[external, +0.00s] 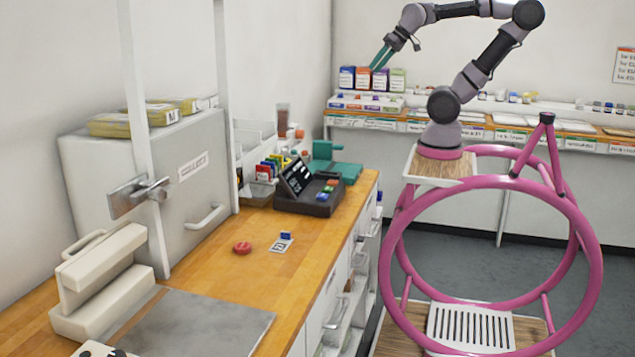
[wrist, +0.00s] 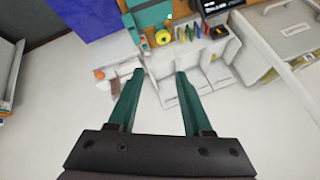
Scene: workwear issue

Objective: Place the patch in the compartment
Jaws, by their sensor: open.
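My gripper (external: 377,67) is raised high at the upper middle of the external view, far from the counter top. Its two teal fingers are apart with nothing between them in the wrist view (wrist: 160,76). I cannot tell for sure which thing is the patch. A red round piece (external: 242,248) lies flat on the wooden counter (external: 225,270). To its right, a small blue piece (external: 286,236) stands by a white marked card (external: 280,246). White open compartments (wrist: 208,74) show beyond the fingers in the wrist view; their contents are unclear.
A dark terminal (external: 308,190) and a teal device (external: 335,168) stand at the counter's far end. A grey cabinet (external: 190,170) and a white press (external: 105,285) line its left side. A shelf with colored boxes (external: 365,78) runs along the back wall.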

